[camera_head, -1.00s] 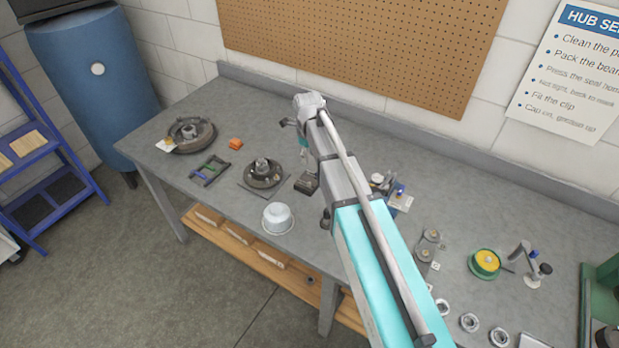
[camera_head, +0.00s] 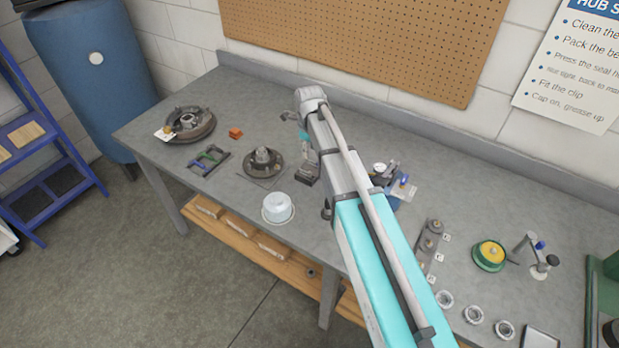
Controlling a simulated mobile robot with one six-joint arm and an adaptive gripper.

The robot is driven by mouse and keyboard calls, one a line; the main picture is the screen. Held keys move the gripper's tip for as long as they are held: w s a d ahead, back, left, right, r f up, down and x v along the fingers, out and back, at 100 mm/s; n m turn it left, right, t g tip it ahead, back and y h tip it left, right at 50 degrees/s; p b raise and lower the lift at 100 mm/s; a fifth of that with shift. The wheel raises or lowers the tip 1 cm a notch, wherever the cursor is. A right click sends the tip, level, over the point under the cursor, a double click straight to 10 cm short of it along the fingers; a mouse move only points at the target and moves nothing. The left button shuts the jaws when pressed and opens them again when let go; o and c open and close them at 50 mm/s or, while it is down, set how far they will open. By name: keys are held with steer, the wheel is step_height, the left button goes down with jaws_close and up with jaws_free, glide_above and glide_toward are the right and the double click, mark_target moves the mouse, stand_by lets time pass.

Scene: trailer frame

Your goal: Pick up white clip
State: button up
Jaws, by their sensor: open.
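I cannot make out a white clip for certain. A small dark rack (camera_head: 208,160) with green and blue pieces lies on the left part of the workbench (camera_head: 235,100); any white piece in it is too small to tell. My gripper (camera_head: 304,143) hangs at the far end of my arm, over the middle of the bench, right of the rack. It is open, small and partly hidden by my arm; I see nothing held in it. A small dark block (camera_head: 307,172) shows just below it in the picture.
A green tin (camera_head: 489,256) and several rings (camera_head: 474,314) lie right. Free bench shows behind the hub.

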steer(key=b, duration=0.5)
glide_above(310, 172)
steer(key=shift+a+f, duration=0.15)
steer(key=shift+f, duration=2.75)
steer(key=shift+f, duration=0.1)
steer(key=shift+w+f+b, duration=0.15)
steer(key=shift+f+b, duration=2.35)
steer(key=shift+b, duration=0.15)
jaws_close()
